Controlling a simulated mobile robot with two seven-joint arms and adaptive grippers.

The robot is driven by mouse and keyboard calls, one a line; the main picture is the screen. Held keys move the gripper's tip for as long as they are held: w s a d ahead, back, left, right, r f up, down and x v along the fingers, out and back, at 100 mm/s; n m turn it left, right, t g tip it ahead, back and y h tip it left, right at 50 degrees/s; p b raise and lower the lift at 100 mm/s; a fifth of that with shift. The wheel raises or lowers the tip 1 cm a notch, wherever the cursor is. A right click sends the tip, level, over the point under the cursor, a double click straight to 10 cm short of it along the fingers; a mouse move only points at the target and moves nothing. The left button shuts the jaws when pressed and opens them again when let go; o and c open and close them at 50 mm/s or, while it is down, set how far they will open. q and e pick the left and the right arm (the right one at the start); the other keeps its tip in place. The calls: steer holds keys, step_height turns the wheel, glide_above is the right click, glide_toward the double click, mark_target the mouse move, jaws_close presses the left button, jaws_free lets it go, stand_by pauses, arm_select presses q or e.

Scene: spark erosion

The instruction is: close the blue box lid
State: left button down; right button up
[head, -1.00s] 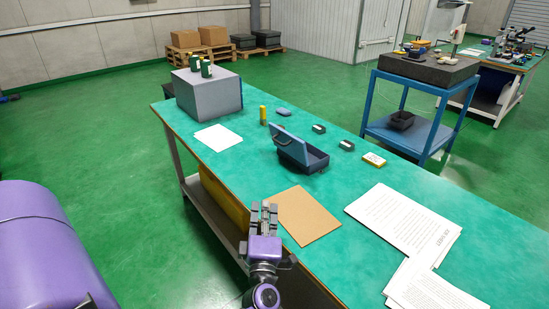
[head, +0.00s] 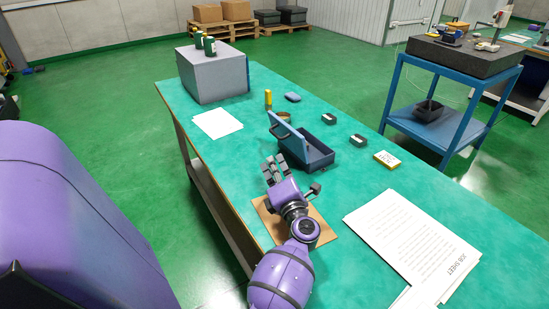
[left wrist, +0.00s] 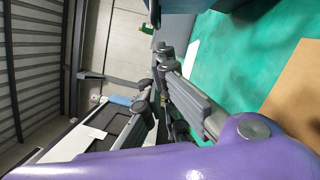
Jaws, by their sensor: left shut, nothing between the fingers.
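The blue box (head: 319,160) stands on the green bench in the head view. Its lid (head: 291,136) is open and tilted up on the left side of the box, with a dark handle on its outer face. My left gripper (head: 274,166) is shut and empty, just left of and below the lid in the picture. Whether it touches the lid I cannot tell. The left wrist view shows its fingers (left wrist: 158,82) from close up. My right gripper is not in view.
A brown sheet (head: 318,231) lies under my left arm. Papers (head: 415,235) lie right of it. Small dark blocks (head: 329,119) and a yellow-white box (head: 387,159) lie beyond the blue box. A grey box (head: 211,82) with green bottles stands at the far left end.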

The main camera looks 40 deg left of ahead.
arm_select(q)
steer(key=f+x, duration=0.1)
steer(key=x, duration=0.7)
steer(key=shift+r, duration=0.45)
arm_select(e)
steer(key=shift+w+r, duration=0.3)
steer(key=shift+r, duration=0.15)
arm_select(q)
steer(key=shift+r, duration=0.1)
